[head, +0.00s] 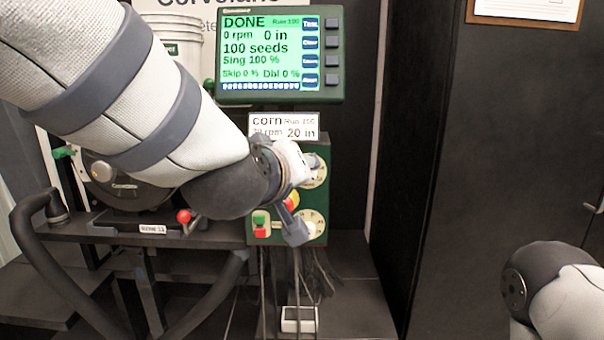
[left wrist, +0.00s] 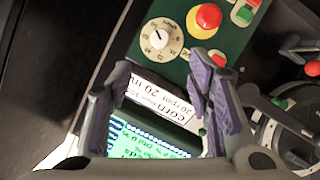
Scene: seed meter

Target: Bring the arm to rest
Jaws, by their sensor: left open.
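My left arm reaches in from the upper left of the head view. Its gripper (head: 293,232) is in front of the green control box (head: 318,168), hiding part of its face. In the left wrist view the fingers of this gripper (left wrist: 160,80) stand apart with nothing held between them. Beyond them are a white dial (left wrist: 158,38), a red knob (left wrist: 208,16) and the "corn 20 in" label (left wrist: 165,92). Part of my right arm (head: 560,290) shows at the lower right of the head view. Its gripper is out of view.
A monitor (head: 280,55) reading DONE and 100 seeds stands above the control box. The seed meter (head: 125,180) is partly behind my left arm, near a red-tipped lever (head: 184,217). A white bucket (head: 178,38) stands behind. A dark cabinet (head: 500,130) fills the right.

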